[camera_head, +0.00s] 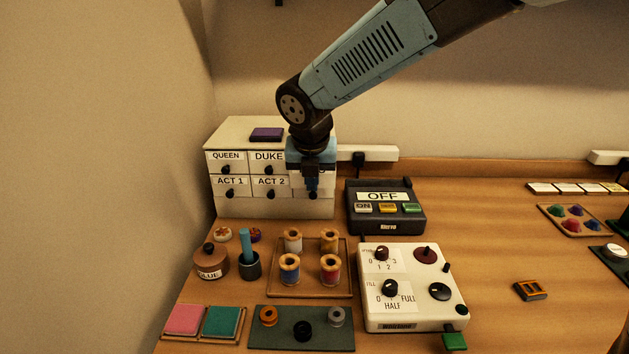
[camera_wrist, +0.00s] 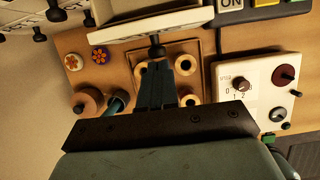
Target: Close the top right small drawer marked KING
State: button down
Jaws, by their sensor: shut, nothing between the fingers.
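The white drawer cabinet (camera_head: 270,207) stands against the back wall in the head view, with labels QUEEN, DUKE, ACT 1 and ACT 2 readable. My gripper (camera_head: 312,188) hangs in front of its right column and hides the top right label, so KING cannot be read. In the wrist view a drawer (camera_wrist: 150,26) stands pulled out past its neighbours, with part of its inside showing. Its dark knob (camera_wrist: 157,50) is just beyond the tips of my gripper (camera_wrist: 157,66). The fingers are shut and empty; whether they touch the knob I cannot tell.
A purple block (camera_head: 266,134) lies on the cabinet top. A black box reading OFF (camera_head: 386,220) stands close right of the cabinet. In front are a tray of thread spools (camera_head: 310,290), a glue pot (camera_head: 211,264) and a white dial box (camera_head: 415,318). The table's right middle is mostly clear.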

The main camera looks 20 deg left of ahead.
jog(key=w, duration=0.2)
jog(key=w+a, duration=0.1)
jog(key=w, duration=0.1)
jog(key=w+a, duration=0.1)
jog(key=w, duration=0.2)
jog(key=shift+a, duration=0.1)
